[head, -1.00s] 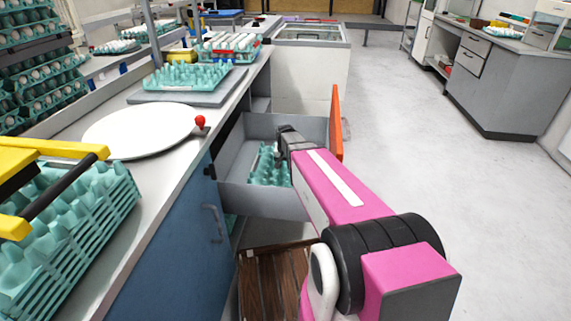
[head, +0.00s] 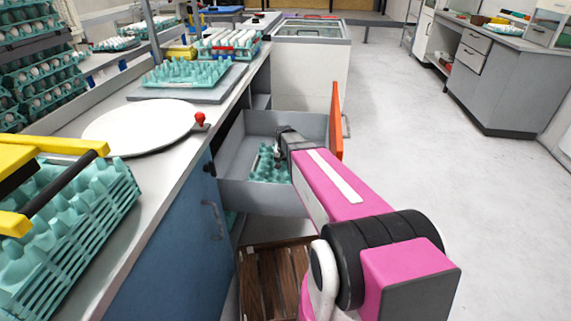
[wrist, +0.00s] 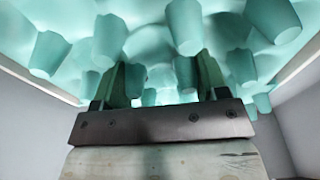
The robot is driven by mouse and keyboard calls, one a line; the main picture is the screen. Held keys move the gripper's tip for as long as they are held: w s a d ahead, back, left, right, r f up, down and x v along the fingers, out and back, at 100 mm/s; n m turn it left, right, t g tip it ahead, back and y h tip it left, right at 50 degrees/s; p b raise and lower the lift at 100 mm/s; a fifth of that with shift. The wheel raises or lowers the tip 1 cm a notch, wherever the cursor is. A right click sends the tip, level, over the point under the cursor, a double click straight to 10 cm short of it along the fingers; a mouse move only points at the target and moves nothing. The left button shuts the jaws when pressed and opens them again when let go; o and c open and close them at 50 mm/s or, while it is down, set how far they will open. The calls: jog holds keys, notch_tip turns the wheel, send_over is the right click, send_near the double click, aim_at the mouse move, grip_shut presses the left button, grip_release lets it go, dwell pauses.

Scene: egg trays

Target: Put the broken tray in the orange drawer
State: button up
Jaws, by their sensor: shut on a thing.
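The orange drawer (head: 336,122) is pulled open from the counter, with its grey inside (head: 240,170) showing and its orange front at the right. A teal egg tray (head: 268,168) is inside the drawer, partly hidden by my arm. In the wrist view the teal tray (wrist: 150,35) fills the upper picture, with its cups close to the fingers. My gripper (wrist: 160,80) is shut on the tray, its fingers among the cups, within the drawer's grey walls. Any break in the tray cannot be made out, nor whether it touches the drawer floor.
A wooden crate (head: 268,280) stands below the drawer. Floor to the right is clear.

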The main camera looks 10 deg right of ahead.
jog(key=o, duration=1.2)
jog(key=shift+r, duration=0.15)
jog(key=r, duration=1.6)
jog(key=s+r, duration=0.1)
jog(key=r, duration=3.1)
jog(key=shift+s+a+r, duration=0.25)
jog(key=shift+s, duration=0.05)
